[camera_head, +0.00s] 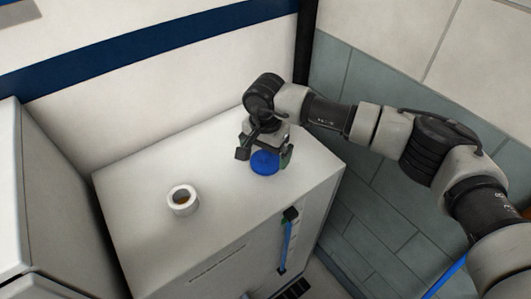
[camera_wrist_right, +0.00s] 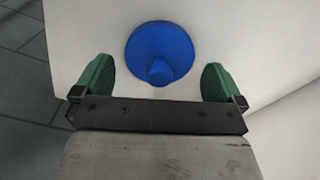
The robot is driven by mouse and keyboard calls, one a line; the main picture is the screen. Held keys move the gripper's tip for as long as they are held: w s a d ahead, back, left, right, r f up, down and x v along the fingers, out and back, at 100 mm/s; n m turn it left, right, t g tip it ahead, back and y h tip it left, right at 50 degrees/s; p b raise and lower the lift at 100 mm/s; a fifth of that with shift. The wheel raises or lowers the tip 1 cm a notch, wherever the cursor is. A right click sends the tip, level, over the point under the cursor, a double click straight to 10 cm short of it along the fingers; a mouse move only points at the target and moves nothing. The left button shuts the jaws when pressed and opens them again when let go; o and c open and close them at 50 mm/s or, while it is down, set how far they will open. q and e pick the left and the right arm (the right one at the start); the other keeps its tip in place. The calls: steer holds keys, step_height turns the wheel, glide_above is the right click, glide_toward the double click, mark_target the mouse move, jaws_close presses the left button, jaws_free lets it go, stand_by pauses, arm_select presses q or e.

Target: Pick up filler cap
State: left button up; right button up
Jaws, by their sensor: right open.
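The blue filler cap (camera_head: 265,163) rests on the white cabinet top, near its right end. In the right wrist view the cap (camera_wrist_right: 160,52) is a round blue disc with a raised knob, lying between and a little beyond the fingertips. My right gripper (camera_head: 264,156) points down over the cap. Its two green finger pads stand apart, one on either side in the wrist view (camera_wrist_right: 159,83), with gaps to the cap. It is open and holds nothing. My left gripper is not in view.
A blue strip (camera_head: 287,243) with a dark top hangs on the cabinet front. Walls stand behind and right; a pale unit (camera_head: 35,200) is at left.

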steer(key=shift+f, duration=0.5)
steer(key=shift+s+f, duration=0.1)
steer(key=shift+f, duration=0.4)
steer(key=c, duration=0.8)
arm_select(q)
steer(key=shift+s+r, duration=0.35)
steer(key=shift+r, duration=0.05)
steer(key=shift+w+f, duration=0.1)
arm_select(e)
steer(key=shift+r, duration=0.15)
